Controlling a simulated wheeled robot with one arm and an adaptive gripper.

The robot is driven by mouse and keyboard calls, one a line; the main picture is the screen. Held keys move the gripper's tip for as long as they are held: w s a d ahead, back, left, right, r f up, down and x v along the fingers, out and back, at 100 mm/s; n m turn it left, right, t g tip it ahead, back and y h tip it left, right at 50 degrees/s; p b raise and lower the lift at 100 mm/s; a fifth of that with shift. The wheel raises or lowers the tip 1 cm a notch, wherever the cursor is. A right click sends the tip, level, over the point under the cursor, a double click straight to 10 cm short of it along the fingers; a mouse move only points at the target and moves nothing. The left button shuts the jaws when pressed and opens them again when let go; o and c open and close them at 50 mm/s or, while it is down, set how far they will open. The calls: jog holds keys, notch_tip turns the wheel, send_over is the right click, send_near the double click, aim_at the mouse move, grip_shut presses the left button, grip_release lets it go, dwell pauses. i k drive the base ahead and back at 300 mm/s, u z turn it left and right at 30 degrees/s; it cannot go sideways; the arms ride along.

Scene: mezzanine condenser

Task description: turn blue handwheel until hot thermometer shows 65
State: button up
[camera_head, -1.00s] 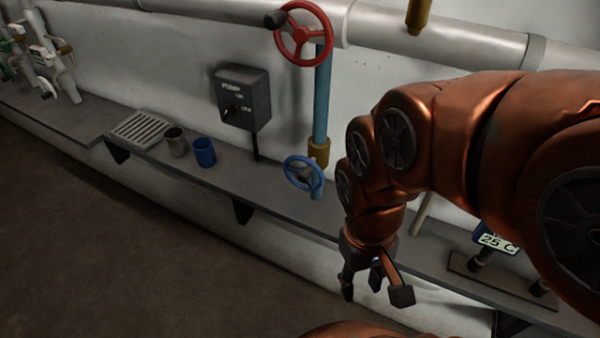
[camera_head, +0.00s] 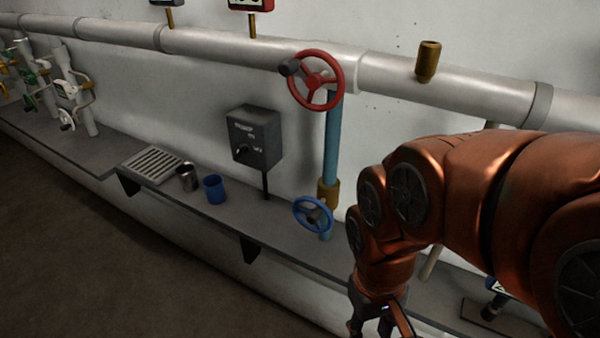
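The blue handwheel (camera_head: 313,214) sits on the lower end of a blue vertical pipe (camera_head: 331,140), just above the shelf. My gripper (camera_head: 380,330) is at the bottom edge, below and to the right of the blue handwheel and apart from it. Its fingertips are cut off by the frame, though the visible fingers are spread with nothing seen between them. Two display boxes stand above the main pipe at the top edge; the red-framed one (camera_head: 250,5) is cut off and its reading cannot be made out.
A red handwheel (camera_head: 315,80) is above the blue one. A pump switch box (camera_head: 255,138), a blue cup (camera_head: 214,189), a metal cup (camera_head: 187,177) and a drain grate (camera_head: 152,165) are to the left along the shelf. Open floor lies in front.

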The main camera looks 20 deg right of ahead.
aim_at(313, 215)
jog(key=u, duration=1.05)
jog(key=k, duration=0.55)
jog(key=u, duration=0.5)
